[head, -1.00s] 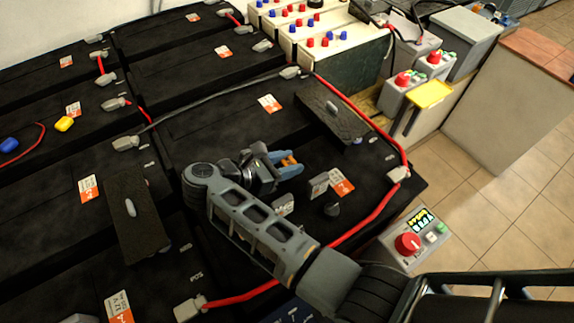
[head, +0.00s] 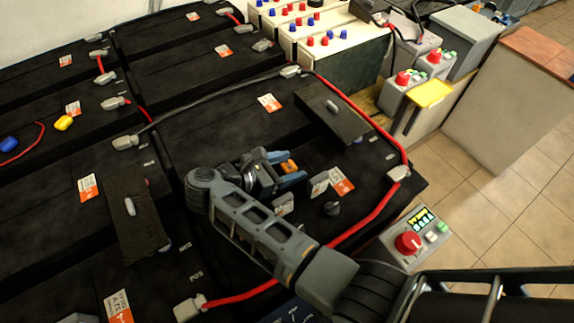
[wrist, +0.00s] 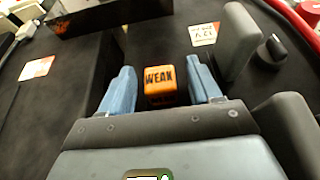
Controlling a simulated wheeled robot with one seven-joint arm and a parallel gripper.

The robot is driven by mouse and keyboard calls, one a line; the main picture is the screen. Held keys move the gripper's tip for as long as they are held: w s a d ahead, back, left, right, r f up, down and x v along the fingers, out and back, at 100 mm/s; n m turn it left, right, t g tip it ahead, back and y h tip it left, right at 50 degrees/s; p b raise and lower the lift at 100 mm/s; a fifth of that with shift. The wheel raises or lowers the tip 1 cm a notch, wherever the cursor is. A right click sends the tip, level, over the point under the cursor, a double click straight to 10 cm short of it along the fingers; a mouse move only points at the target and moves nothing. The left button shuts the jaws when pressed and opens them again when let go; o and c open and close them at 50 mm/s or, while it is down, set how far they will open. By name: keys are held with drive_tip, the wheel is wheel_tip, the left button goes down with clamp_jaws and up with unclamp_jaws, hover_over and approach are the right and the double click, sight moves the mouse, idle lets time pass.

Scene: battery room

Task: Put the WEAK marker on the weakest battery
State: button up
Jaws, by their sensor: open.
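The WEAK marker is a small orange block (head: 288,166) with black lettering that reads WEAK in the wrist view (wrist: 159,82). It sits between the blue fingers of my gripper (head: 291,168), over the black top of a large battery (head: 225,118) at middle right. In the wrist view my gripper (wrist: 160,75) is open, with a gap on each side of the marker. The marker appears to rest on the battery top, though its underside is hidden. Several more black batteries with orange-and-white labels fill the left. Their charge cannot be read.
A dark cover plate (head: 333,112) lies behind the gripper and another (head: 135,215) to the left. Red cable (head: 362,117) runs along the battery's right edge. A grey tester box (head: 408,243) with a red knob stands front right. Grey upright parts (head: 319,186) stand close to the fingers.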

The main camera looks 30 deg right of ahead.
drive_tip(key=shift+r, duration=0.25)
drive_tip(key=b+v, duration=0.2)
drive_tip(key=v, duration=1)
drive_tip(key=shift+f, duration=0.2)
